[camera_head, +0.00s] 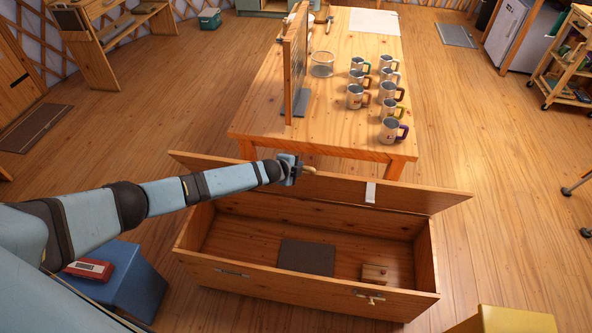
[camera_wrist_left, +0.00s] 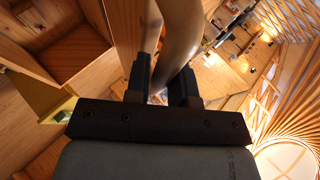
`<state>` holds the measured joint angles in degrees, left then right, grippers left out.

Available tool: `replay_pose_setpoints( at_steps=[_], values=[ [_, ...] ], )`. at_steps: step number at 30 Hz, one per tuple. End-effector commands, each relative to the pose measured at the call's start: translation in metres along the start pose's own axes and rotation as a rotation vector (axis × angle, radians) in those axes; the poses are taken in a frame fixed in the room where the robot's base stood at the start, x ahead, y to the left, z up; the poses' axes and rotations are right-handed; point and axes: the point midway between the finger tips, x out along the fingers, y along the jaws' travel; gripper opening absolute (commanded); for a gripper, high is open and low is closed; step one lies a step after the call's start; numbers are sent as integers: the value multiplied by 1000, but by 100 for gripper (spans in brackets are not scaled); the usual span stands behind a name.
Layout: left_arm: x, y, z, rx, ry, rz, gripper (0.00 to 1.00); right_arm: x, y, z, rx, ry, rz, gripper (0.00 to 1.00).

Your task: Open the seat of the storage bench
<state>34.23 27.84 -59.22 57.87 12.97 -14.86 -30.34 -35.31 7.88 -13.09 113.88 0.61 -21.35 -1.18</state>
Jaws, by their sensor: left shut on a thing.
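The storage bench (camera_head: 320,292) stands in front of me in the head view. Its seat (camera_head: 420,195) is raised along the back edge, so the inside shows. My left arm reaches across the bench from the left. My left gripper (camera_head: 300,169) is at the raised seat's upper edge, shut on a pale wooden handle (camera_head: 311,170). In the left wrist view the fingers (camera_wrist_left: 165,85) close around a curved wooden piece (camera_wrist_left: 181,35). My right gripper is not in view.
Inside the bench lie a dark flat panel (camera_head: 305,257) and a small wooden block (camera_head: 375,273). A table (camera_head: 335,130) with several mugs stands close behind the raised seat. A blue box (camera_head: 135,285) stands left of the bench.

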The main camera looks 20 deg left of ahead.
Motion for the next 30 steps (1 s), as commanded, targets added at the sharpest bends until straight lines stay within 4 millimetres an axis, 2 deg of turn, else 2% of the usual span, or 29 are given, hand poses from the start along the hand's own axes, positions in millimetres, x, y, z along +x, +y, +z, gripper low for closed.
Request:
replay_pose_setpoints(
  at_steps=[5, 6, 8, 20, 25, 30],
  values=[
    [1, 4, 2, 5, -3, 4, 0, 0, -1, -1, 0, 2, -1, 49],
    [1, 4, 2, 5, -3, 4, 31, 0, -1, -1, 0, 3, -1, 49],
    [1, 5, 2, 5, -3, 5, 44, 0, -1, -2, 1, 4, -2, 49],
    [-3, 9, 2, 2, -3, 10, 44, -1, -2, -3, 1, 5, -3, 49],
    [-25, 7, 2, 2, -3, 7, 44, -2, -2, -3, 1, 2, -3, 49],
    [-60, 4, 1, 4, -1, 2, 44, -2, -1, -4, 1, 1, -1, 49]
  ],
)
